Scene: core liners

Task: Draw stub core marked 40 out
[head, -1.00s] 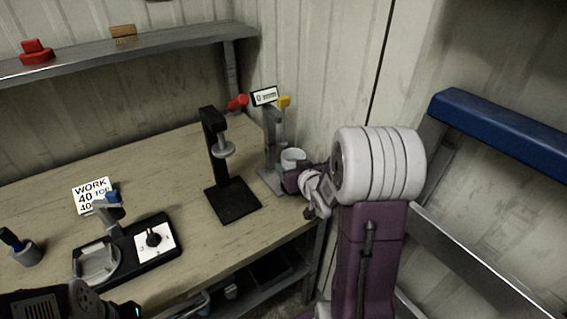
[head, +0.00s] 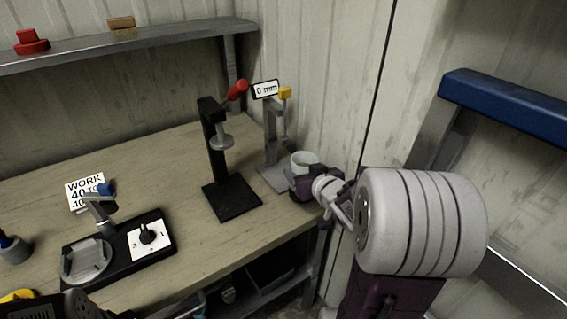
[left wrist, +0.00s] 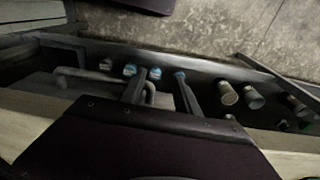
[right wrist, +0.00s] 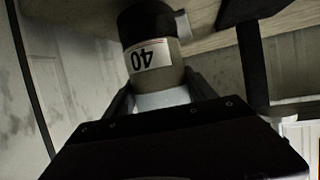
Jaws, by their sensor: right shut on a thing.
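My right gripper (right wrist: 160,92) is shut on a tan cylinder, the core marked 40 (right wrist: 158,35). Its label reads 40 upside down in the right wrist view, and its near end is white. In the head view its pale end (head: 304,159) shows above my right gripper (head: 306,180), beside the grey gauge stand at the bench's right edge. I cannot tell whether the core touches the stand. My left gripper (left wrist: 161,85) points down past the bench front, its fingers apart with nothing visibly between them.
The gauge stand (head: 273,140) carries a display reading 0 mm. A black press with a red handle (head: 218,150) stands left of it. Several blue-tipped items (left wrist: 154,73) lie below the bench.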

